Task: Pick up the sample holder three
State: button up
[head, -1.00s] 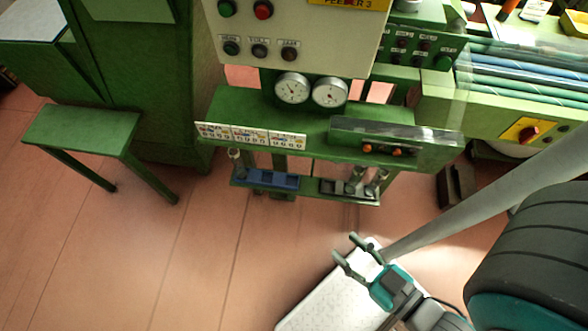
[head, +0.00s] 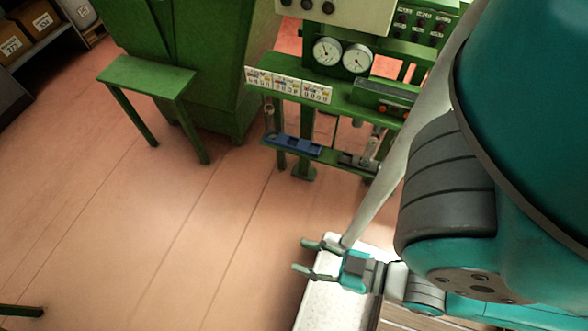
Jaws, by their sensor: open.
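My gripper (head: 303,256) is open and empty, with its fingers pointing left, above a white surface in the lower middle of the head view. Beyond it, a low green rack bears a blue holder (head: 293,146) at left and a dark grey holder (head: 357,160) at right. Small upright cylindrical parts stand at both ends of the rack. I cannot tell which item is sample holder three; no number is readable on the holders. The gripper is well apart from the rack. My arm hides the rack's right side.
A green stand with two round gauges (head: 341,54) and a label strip (head: 288,84) rises above the rack. A green stool (head: 147,75) stands at left. Cardboard boxes (head: 28,20) sit on a shelf at top left. The tiled floor (head: 170,240) between is clear.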

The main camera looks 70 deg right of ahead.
aim_at(270, 109)
jog(key=k+l+u, duration=0.1)
jog(key=u, duration=0.85)
jog(key=k+u, duration=0.15)
jog(key=k, duration=1.1)
jog(key=k+z, duration=0.1)
jog(key=z, duration=0.3)
jog(key=k+z, duration=0.15)
jog(key=z, duration=0.25)
jog(key=k+l+z, duration=0.1)
jog(key=z, duration=0.3)
jog(key=l+z, duration=0.1)
jog(key=z, duration=0.3)
jog(key=i+j+u, duration=0.6)
jog(key=i+u, duration=0.3)
jog(key=i+j, duration=0.1)
jog(key=i, duration=0.3)
jog(key=i+j+z, duration=0.1)
jog(key=i, duration=0.35)
